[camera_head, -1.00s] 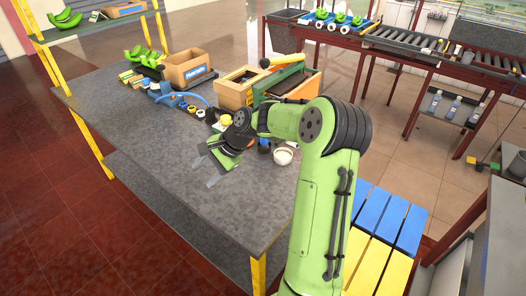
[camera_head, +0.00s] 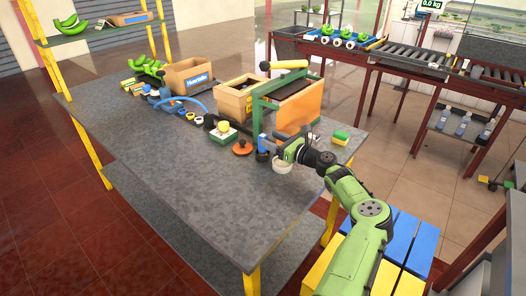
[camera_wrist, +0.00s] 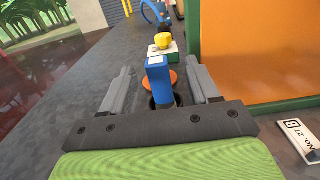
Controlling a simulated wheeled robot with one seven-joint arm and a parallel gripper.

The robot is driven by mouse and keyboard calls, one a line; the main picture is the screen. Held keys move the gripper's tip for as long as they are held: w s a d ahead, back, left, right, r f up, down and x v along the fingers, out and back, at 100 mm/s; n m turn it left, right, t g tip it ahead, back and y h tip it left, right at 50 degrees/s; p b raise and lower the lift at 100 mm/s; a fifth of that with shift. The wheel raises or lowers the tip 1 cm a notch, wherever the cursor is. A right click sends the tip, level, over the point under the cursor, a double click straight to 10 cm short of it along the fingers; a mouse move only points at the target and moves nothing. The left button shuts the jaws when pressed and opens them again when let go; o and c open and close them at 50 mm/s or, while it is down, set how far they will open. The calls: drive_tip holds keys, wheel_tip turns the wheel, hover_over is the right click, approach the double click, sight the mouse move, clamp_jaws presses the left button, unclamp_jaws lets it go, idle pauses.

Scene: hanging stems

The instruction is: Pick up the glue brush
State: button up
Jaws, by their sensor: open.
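The glue brush (camera_head: 262,142), seen as an upright blue handle, stands in a small dark pot (camera_head: 262,156) near the right edge of the grey table. In the wrist view the blue handle (camera_wrist: 157,76) rises between the two grey fingers, with a gap on each side. Its lower end is hidden in the dark pot. My gripper (camera_head: 272,143) is open around or just short of the handle; I cannot tell how deep the handle sits between the fingers. In the wrist view my gripper (camera_wrist: 162,84) holds nothing.
An orange lid-like disc (camera_head: 242,148) lies left of the pot, and a white bowl (camera_head: 282,164) stands right of it. A green frame with an orange panel (camera_head: 297,117) rises close behind. A yellow-topped block (camera_head: 223,129) stands farther left. The table's front is clear.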

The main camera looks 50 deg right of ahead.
drive_tip(key=w, duration=0.2)
drive_tip(key=w+b, duration=0.1)
drive_tip(key=w, duration=0.1)
drive_tip(key=w+a, duration=0.1)
drive_tip(key=w, duration=0.1)
drive_tip(key=shift+w, duration=0.15)
drive_tip(key=shift+c, duration=0.4)
clamp_jaws()
